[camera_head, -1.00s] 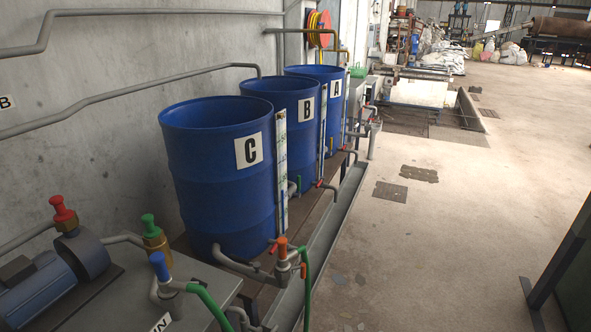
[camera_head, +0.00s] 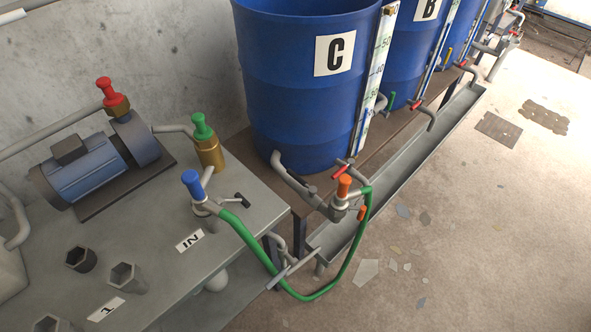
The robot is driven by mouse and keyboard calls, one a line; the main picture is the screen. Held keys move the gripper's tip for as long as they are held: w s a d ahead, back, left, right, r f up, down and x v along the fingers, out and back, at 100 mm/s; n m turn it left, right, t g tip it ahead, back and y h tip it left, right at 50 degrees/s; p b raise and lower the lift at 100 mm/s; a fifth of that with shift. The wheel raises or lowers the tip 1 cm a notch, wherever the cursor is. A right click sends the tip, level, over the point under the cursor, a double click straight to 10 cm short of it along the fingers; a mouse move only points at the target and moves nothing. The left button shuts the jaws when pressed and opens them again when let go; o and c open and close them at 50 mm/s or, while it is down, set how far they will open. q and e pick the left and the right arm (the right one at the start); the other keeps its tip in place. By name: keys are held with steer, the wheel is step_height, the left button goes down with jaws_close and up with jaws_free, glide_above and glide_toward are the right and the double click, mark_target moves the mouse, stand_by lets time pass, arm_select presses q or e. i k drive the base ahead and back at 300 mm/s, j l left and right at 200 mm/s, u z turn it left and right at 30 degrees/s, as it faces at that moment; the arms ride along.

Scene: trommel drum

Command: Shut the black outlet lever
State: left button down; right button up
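A small black lever (camera_head: 243,200) sits on a short grey fitting just right of the blue-capped valve (camera_head: 192,184), at the right part of the grey bench top. It lies at a slant, pointing down and right. Whether its valve is open or shut I cannot tell. A green hose (camera_head: 247,237) runs from the blue-capped valve, passes just below the lever, and loops to the orange-capped valve (camera_head: 344,186) under drum C. Neither of my grippers shows in the view.
A blue pump motor (camera_head: 88,172) with a red-capped valve (camera_head: 104,92) and a green-capped valve (camera_head: 203,131) stand behind on the bench. Blue drum C (camera_head: 300,100) stands at the back. Hexagonal sockets (camera_head: 125,277) stand at the front left. Open floor (camera_head: 440,260) lies right.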

mark_target(297, 178)
steer(key=i+l+u, duration=0.15)
steer(key=l+u, duration=0.5)
steer(key=u, duration=0.2)
steer(key=i, duration=0.1)
